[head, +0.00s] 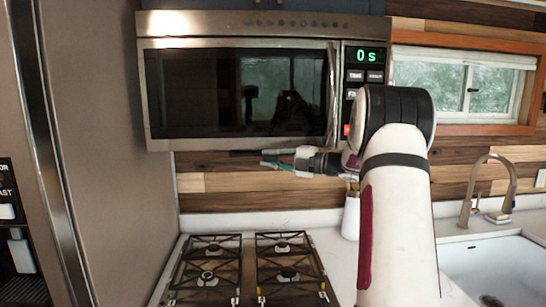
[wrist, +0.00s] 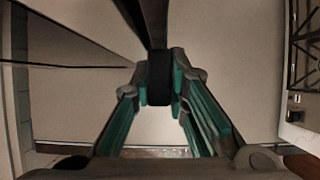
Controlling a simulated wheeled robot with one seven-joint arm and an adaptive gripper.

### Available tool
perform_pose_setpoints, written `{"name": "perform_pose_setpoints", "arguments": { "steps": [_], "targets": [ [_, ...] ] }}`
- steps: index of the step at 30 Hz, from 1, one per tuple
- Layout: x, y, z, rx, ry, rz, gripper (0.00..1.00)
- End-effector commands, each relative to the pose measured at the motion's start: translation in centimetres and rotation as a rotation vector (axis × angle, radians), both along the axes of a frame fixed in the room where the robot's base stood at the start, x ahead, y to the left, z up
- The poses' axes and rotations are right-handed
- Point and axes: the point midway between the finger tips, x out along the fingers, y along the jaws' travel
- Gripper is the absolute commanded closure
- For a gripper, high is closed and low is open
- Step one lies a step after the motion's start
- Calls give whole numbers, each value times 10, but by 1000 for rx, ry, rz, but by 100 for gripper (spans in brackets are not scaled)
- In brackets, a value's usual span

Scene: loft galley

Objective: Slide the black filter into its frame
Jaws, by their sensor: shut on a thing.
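My gripper (wrist: 159,88) has teal finger pads and is shut on a dark upright piece, which looks like the edge of the black filter (wrist: 158,68), in the wrist view. The filter runs up out of the top of that view. In the head view my gripper (head: 270,163) is just below the underside of the microwave (head: 240,90), pointing left. A thin dark strip there, likely the filter (head: 248,153), lies along the microwave's lower edge. The filter's frame is not visible in the head view. I cannot tell how the filter sits against it.
A gas cooktop (head: 246,272) with black grates is below the microwave. A tall fridge panel (head: 110,140) stands close on the left. A white container (head: 351,216), a sink (head: 495,270) and a faucet (head: 488,190) are to the right. The space above the cooktop is free.

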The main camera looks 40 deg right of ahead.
Motion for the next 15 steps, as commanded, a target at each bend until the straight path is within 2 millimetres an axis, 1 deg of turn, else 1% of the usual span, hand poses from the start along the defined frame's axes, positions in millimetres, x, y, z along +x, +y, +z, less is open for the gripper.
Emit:
{"name": "perform_pose_setpoints", "arguments": {
  "steps": [15],
  "targets": [
    [-14,10,1,0,0,0,100]
  ]
}}
